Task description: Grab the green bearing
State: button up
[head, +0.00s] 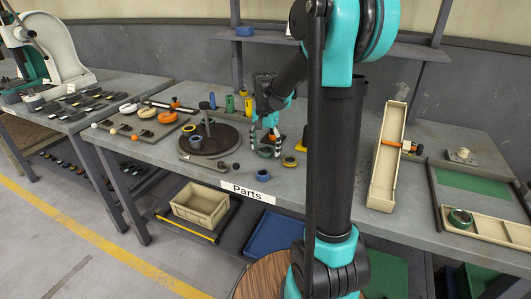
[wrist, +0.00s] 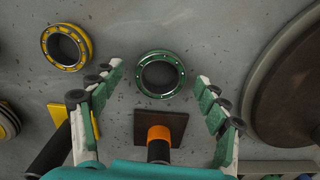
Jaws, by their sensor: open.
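The green bearing (wrist: 160,54) is a ring lying flat on the grey tabletop, in the upper middle of the wrist view. My gripper (wrist: 163,88) is open and empty, pointing down over the table. Its fingertips are spread to the left and right of the ring, apart from it. In the head view my gripper (head: 266,149) is low over the parts table, and its fingers partly hide the bearing. A brown square base (wrist: 180,122) with an orange and black post stands close to the ring, between the fingers.
A yellow bearing (wrist: 46,48) lies left of my gripper. A dark round turntable (wrist: 262,105) is at the right in the wrist view. Another green ring (head: 460,217) sits in a tray at the head view's right. A long beige bin (head: 373,196) stands right of my arm.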

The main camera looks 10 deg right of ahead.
jog(key=c, duration=1.3)
jog(key=shift+c, duration=0.5)
jog(key=shift+r, duration=0.15)
